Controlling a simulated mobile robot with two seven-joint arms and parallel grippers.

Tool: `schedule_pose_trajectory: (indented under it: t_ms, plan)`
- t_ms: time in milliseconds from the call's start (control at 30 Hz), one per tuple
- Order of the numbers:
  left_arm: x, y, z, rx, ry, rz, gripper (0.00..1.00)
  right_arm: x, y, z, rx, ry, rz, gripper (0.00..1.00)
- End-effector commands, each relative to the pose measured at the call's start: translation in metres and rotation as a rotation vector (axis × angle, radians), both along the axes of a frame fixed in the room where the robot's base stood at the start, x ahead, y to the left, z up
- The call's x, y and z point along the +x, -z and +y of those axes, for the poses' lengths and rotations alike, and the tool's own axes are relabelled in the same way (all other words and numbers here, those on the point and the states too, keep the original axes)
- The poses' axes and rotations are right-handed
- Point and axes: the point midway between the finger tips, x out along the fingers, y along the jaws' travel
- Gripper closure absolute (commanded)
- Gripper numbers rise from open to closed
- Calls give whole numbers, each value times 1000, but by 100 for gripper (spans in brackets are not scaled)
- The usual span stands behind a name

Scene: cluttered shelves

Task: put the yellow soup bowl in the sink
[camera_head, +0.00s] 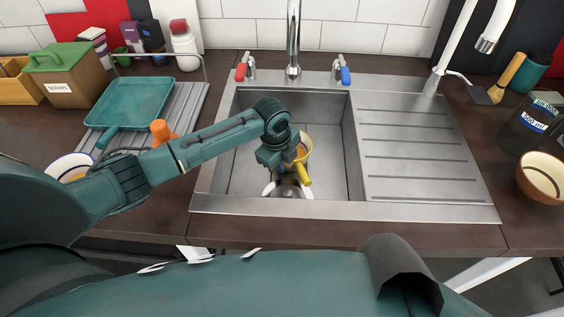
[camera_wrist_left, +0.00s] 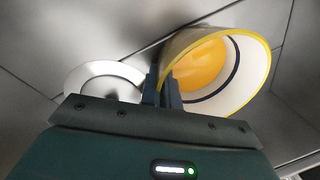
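The yellow soup bowl (camera_head: 306,147) is inside the sink (camera_head: 335,203), partly hidden behind my left gripper (camera_head: 292,163) in the head view. In the left wrist view the bowl (camera_wrist_left: 255,85) is tilted, with a yellow rim, a pale inside wall with a dark ring, and an orange-yellow bottom. My left gripper's fingers (camera_wrist_left: 163,90) are close together at the bowl's near wall and look shut on it. The sink floor is around and below the bowl; whether the bowl touches it is unclear. My right gripper is not in view.
A white ring around the drain (camera_wrist_left: 105,72) lies beside the bowl. The tap (camera_head: 293,45) stands behind the basin. A ribbed drainboard (camera_head: 415,150) is to the right. A teal pan (camera_head: 130,100) and a striped bowl (camera_head: 70,165) are left; another bowl (camera_head: 541,178) is at far right.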

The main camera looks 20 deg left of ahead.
Motion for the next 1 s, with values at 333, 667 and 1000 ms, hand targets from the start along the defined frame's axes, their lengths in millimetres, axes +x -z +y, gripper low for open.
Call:
schedule_pose_trajectory:
  t_ms: [333, 667, 1000]
  plan:
    - [0, 2, 0, 0, -1, 0, 89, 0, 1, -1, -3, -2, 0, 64]
    - [0, 2, 0, 0, -1, 0, 75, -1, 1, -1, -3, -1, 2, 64]
    - [-3, -31, 2, -1, -1, -3, 75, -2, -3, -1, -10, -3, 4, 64]
